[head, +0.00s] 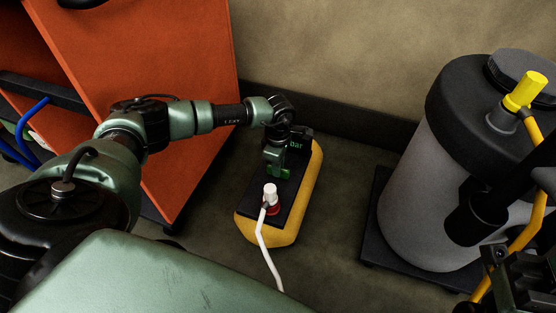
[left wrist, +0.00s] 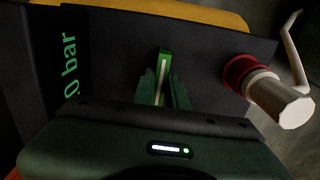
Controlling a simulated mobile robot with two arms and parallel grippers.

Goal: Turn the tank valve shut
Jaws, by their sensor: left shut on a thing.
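My left gripper (head: 279,170) reaches down to the black top of a yellow-sided box (head: 313,180) on the floor. In the left wrist view its fingers (left wrist: 162,88) are shut on a small green lever (left wrist: 165,58) with a pale stripe, standing on that top. A display reading "0 bar" (left wrist: 70,75) is beside it. A grey tank (head: 410,190) with a black top stands at the right. A yellow fitting (head: 524,91) sits on the tank's top. Dark parts at the right edge, possibly my right arm, cover some of the tank; I cannot make out right fingertips.
A white hose (head: 264,240) runs from a white connector (head: 270,194) in a red ring on the box. A yellow hose (head: 537,215) hangs beside the tank. An orange cabinet (head: 150,50) stands at the left. Bare floor (head: 345,210) lies between box and tank.

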